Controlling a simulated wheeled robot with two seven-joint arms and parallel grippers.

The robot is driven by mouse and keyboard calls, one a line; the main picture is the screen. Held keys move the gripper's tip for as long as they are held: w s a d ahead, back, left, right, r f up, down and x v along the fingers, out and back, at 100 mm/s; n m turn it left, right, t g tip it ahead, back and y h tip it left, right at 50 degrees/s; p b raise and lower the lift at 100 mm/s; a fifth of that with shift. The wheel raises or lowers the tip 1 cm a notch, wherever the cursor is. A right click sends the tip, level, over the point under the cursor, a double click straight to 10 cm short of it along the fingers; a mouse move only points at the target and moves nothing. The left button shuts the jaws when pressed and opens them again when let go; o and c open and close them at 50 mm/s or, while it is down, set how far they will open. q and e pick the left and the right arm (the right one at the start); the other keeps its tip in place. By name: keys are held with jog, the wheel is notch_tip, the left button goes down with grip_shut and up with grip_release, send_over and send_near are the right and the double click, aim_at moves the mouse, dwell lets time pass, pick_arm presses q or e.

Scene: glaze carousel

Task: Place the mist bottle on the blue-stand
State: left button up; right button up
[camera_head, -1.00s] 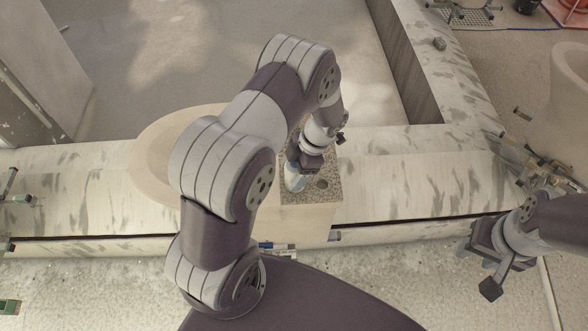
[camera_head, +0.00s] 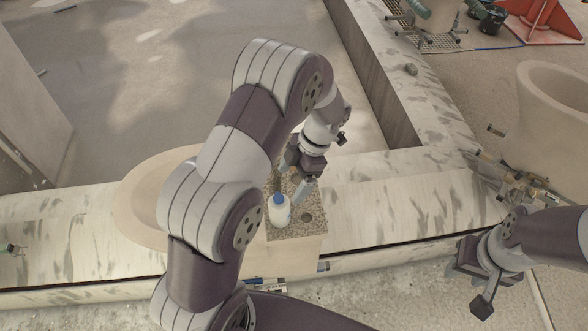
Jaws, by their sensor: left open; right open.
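A small white bottle (camera_head: 279,212) with a blue cap, which fits the mist bottle, stands upright on a speckled stone-topped block (camera_head: 290,231). My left gripper (camera_head: 293,180) is open and empty, just behind and above the bottle, apart from it. The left arm reaches over from the lower left and hides part of the scene. My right gripper (camera_head: 467,287) is open and empty at the lower right, away from the bottle. I cannot pick out a stand that is clearly blue; whether the speckled block is the blue-stand I cannot tell.
A pale round basin (camera_head: 128,208) is left of the block, partly behind my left arm. A marbled ledge (camera_head: 385,205) runs right of the block and is mostly clear. Several tools (camera_head: 510,178) lie at its right end, near a large beige pot (camera_head: 550,115).

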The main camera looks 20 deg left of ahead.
pick_arm(q)
jog(key=s+d+r+m+t+h, duration=0.1)
jog(key=s+r+m, duration=0.3)
jog(key=m, duration=0.9)
jog(key=s+d+r+m+t+h, duration=0.1)
jog(key=s+r+m+t+h, duration=0.1)
jog(key=s+m, duration=0.6)
notch_tip(320, 180, up, 2)
jog(key=m+t, duration=0.1)
jog(key=m, duration=0.5)
jog(key=shift+r+t, duration=0.2)
jog(key=shift+t, duration=0.1)
jog(key=shift+d, duration=0.1)
